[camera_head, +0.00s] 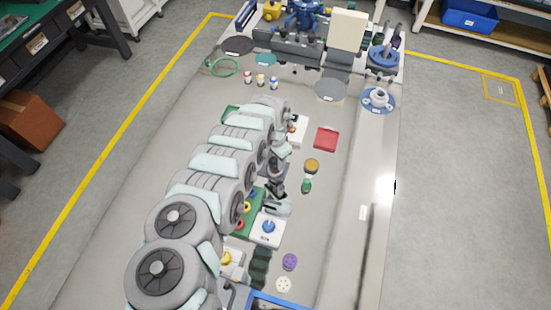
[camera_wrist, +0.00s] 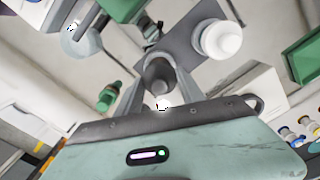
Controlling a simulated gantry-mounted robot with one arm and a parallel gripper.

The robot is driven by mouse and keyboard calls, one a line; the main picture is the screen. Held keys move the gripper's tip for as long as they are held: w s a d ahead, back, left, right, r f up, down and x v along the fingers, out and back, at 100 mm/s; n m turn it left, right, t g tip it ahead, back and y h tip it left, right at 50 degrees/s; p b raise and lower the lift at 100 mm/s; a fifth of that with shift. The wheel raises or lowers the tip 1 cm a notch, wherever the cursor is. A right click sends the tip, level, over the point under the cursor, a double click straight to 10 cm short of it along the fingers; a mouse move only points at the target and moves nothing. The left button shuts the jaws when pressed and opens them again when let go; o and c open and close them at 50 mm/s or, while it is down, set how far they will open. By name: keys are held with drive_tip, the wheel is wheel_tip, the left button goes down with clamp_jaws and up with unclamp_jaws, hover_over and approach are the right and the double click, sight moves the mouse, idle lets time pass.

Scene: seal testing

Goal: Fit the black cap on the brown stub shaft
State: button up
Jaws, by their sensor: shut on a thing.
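My gripper (camera_wrist: 160,80) is shut on a dark grey-black cylindrical piece, which looks like the black cap (camera_wrist: 157,72). The piece sits between the two grey fingers in the wrist view. In the head view my gripper (camera_head: 279,207) is low over the middle of the bench, just above a white plate with a blue knob-like part. The held piece is too small to make out there. I cannot clearly pick out the brown stub shaft. A brown round thing (camera_head: 312,166) lies to the right of my wrist, but I cannot tell whether it is the shaft.
The white plate (camera_head: 276,241) with the blue part (camera_head: 268,227) is close below my gripper. A white round part (camera_wrist: 217,40) shows in the wrist view. The bench's right side is mostly clear.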

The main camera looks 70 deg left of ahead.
drive_tip(key=shift+f, duration=0.55)
drive_tip(key=o, duration=1.4)
wheel_tip(320, 180, up, 7)
drive_tip(key=p, duration=0.6)
drive_tip(key=shift+r, duration=0.2)
drive_tip(key=shift+f, duration=0.1)
